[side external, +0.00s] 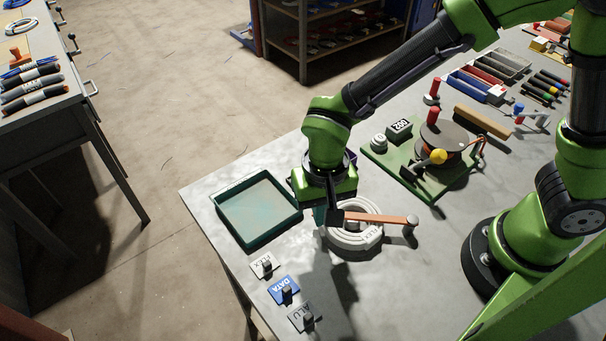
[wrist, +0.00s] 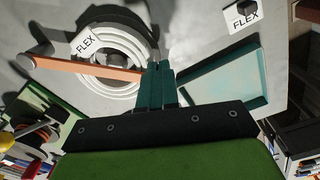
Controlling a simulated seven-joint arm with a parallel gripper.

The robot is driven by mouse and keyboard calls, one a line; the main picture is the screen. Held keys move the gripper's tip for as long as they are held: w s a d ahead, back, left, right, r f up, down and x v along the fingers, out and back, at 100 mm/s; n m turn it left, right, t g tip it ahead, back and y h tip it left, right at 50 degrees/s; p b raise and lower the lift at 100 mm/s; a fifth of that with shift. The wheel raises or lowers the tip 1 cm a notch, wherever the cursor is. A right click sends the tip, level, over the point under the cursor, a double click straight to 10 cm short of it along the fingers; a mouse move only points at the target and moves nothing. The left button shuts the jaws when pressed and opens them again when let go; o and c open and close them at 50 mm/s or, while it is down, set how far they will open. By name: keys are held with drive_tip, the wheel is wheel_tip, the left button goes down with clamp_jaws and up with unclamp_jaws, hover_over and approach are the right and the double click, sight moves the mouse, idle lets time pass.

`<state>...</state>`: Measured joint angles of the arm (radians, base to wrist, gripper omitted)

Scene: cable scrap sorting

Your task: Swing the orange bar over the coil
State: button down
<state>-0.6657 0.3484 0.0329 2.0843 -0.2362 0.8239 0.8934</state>
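The orange bar (side external: 374,218) reaches across above the coil (side external: 342,240), from a round grey pivot post on the right to a dark end piece at my gripper. The coil is pale grey, lies flat on the bench and carries a white FLEX label. In the wrist view the bar (wrist: 95,69) crosses the lower part of the coil (wrist: 128,40). My gripper (side external: 322,215) points down at the bar's free end. Its teal fingers (wrist: 155,66) are close together and touch or nearly touch that end. Whether the dark end piece is between them is hidden.
A teal tray (side external: 255,238) stands empty to the left. Label holders FLEX (side external: 262,265), DATA (side external: 284,289) and ALU (side external: 305,316) line the front left edge. A green-based reel device (side external: 430,185) stands behind right. Bare bench lies in front of the coil.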

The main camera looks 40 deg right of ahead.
drive_tip(key=shift+a+r, duration=0.1)
drive_tip(key=shift+r, duration=0.1)
drive_tip(key=r, duration=0.5)
drive_tip(key=shift+s+r, duration=0.2)
drive_tip(key=shift+r, duration=0.1)
drive_tip(key=s+d+r+t+y, duration=0.1)
drive_tip(key=d+r+t, duration=0.2)
drive_tip(key=d+r, duration=0.3)
drive_tip(key=s+d+r+t+y, duration=0.1)
drive_tip(key=d+r+t, duration=0.3)
drive_tip(key=d, duration=0.9)
wheel_tip(320, 180, up, 3)
drive_tip(key=shift+s+d+r+n, duration=0.2)
drive_tip(key=shift+s+d+n, duration=0.15)
drive_tip(key=shift+s, duration=0.3)
